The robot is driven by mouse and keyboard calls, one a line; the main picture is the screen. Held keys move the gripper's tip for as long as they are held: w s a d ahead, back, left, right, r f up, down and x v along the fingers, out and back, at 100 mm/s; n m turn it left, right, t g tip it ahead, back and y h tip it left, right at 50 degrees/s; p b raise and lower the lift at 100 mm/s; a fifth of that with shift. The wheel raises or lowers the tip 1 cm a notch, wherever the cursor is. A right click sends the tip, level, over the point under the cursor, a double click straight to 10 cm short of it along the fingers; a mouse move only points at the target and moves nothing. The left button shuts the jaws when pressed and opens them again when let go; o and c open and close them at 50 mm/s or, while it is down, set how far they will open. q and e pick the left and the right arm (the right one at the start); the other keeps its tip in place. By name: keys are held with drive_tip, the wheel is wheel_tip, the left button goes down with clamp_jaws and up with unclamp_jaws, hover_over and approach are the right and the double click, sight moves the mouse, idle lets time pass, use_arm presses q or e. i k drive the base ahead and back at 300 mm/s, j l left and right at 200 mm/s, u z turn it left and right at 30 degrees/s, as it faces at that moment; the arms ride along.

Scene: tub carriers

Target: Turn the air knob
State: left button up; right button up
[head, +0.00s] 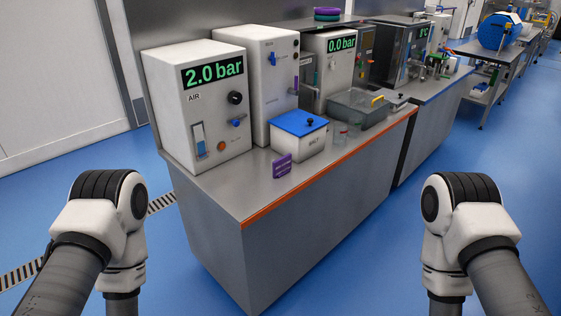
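The air box (178,128) is a white cabinet at the left end of the steel bench. Its green display reads 2.0 bar, with the label AIR below it. A round black knob (235,98) sits on its front at the right, under the display. A blue valve handle (238,122) is below the knob, and an orange-brown button (221,146) is lower down. My two arms show at the lower left and lower right, in front of the bench and apart from the box. Neither gripper is in view.
A second white cabinet (270,70) and a 0.0 bar box (330,62) stand to the right. A blue-lidded white container (299,132), a purple block (282,166) and a grey tray (358,106) are on the bench (225,194). An orange strip marks its front edge.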

sight(234, 97)
drive_tip(key=i+l+u, duration=0.1)
drive_tip(key=l, duration=0.25)
drive_tip(key=i+l+u, duration=0.1)
drive_tip(key=i+l, duration=0.2)
drive_tip(key=i+l+u, duration=0.15)
drive_tip(key=l, duration=0.25)
drive_tip(key=i+l+u, duration=0.1)
drive_tip(key=l, duration=0.3)
drive_tip(key=i+l+u, duration=0.1)
drive_tip(key=i+l, duration=0.2)
drive_tip(key=i+l+u, duration=0.1)
drive_tip(key=l, duration=0.4)
